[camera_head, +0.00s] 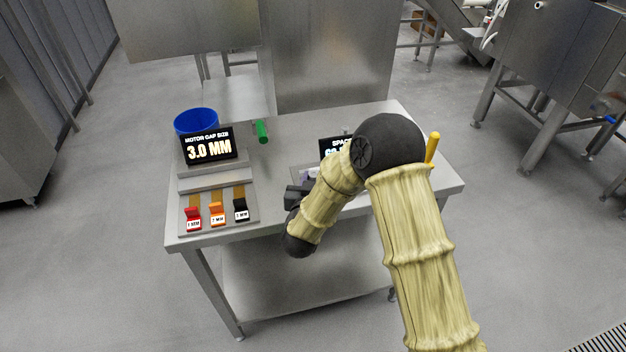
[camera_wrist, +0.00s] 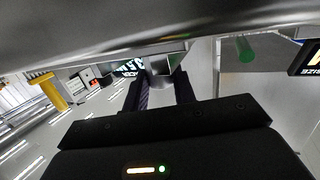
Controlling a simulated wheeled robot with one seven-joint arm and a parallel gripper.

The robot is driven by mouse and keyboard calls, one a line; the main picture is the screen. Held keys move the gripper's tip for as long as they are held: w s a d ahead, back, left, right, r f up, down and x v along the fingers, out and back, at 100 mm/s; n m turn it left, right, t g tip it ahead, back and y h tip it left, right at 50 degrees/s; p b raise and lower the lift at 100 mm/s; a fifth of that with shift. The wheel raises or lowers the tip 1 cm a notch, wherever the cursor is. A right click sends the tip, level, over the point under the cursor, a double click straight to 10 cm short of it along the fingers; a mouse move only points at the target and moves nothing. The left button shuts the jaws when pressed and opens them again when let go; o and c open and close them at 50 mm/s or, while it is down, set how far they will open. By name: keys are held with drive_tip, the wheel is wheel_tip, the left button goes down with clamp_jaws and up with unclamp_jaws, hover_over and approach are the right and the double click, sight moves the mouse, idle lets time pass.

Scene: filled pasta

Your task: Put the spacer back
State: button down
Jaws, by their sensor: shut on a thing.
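My gripper (camera_head: 297,193) is low over the middle front of the steel table (camera_head: 283,219), partly behind my arm. In the wrist view its two dark fingers (camera_wrist: 164,88) stand on either side of a grey metal piece, which appears to be the spacer (camera_wrist: 161,70). The gripper is shut on it. The spacer's lower end is hidden. A dark display, partly hidden by my arm (camera_head: 329,149), stands behind the gripper; its text starts with "SPACE". It also shows beyond the fingers in the wrist view (camera_wrist: 128,68). A small pale purple thing (camera_head: 307,175) lies beside the gripper.
At the table's left, a stepped rack (camera_head: 251,213) holds red (camera_head: 193,216), orange (camera_head: 217,213) and black (camera_head: 240,210) labelled pieces. Behind are a "3.0 MM" display (camera_head: 209,147), a blue bin (camera_head: 196,119) and a green cylinder (camera_head: 262,132). A yellow post (camera_head: 433,149) stands right.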

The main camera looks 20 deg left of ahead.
drive_tip(key=shift+f, duration=0.15)
drive_tip(key=c, duration=1.1)
unclamp_jaws()
drive_tip(key=shift+c, duration=0.2)
drive_tip(key=shift+s, duration=0.35)
drive_tip(key=b+v, duration=0.3)
drive_tip(key=v, duration=1.3)
drive_tip(key=shift+s, duration=0.3)
drive_tip(key=shift+d, duration=0.2)
